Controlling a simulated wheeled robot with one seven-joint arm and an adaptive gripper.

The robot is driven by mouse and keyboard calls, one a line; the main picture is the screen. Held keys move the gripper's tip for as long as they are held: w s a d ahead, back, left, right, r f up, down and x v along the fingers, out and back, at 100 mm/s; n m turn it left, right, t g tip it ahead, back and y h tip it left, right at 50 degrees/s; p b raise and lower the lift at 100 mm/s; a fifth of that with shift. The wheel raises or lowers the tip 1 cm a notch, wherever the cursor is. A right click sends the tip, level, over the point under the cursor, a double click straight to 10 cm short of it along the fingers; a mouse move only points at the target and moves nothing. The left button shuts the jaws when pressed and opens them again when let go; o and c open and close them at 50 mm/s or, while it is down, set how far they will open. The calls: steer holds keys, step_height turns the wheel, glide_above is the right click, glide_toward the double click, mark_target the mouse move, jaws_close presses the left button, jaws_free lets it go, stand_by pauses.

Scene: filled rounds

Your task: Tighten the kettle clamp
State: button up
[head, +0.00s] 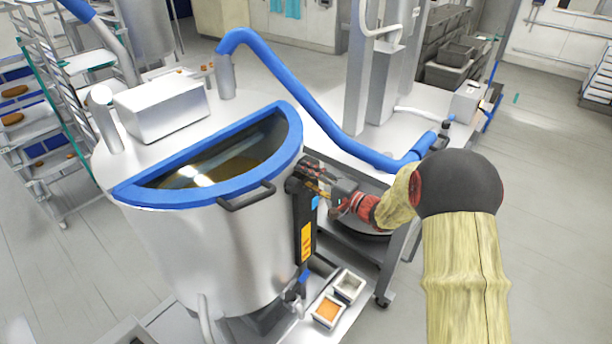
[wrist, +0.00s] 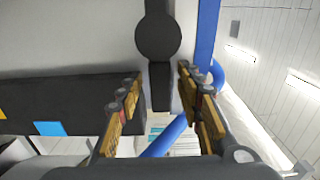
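The kettle (head: 215,255) is a large steel vessel with a blue rim, holding dark liquid. On its right side, a black upright bracket (head: 305,215) carries blue and orange labels; it also shows in the wrist view (wrist: 60,100). A black bar with a round disc (wrist: 158,38), which looks like the clamp, comes down in the wrist view. My gripper (head: 314,172) is at the bracket's top by the rim. In the wrist view my gripper (wrist: 160,95) is open, its fingers on either side of the bar's lower end, with a gap showing on each side.
A blue hose (head: 310,95) arches from the kettle top to the steel table behind. A black rim handle (head: 247,195) is left of my gripper. Small trays (head: 349,286) (head: 327,311) sit low beside the kettle. A rack (head: 45,140) stands at left. The floor at right is clear.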

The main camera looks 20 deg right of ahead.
steer(key=shift+c, duration=0.3)
jaws_close()
stand_by(0.6)
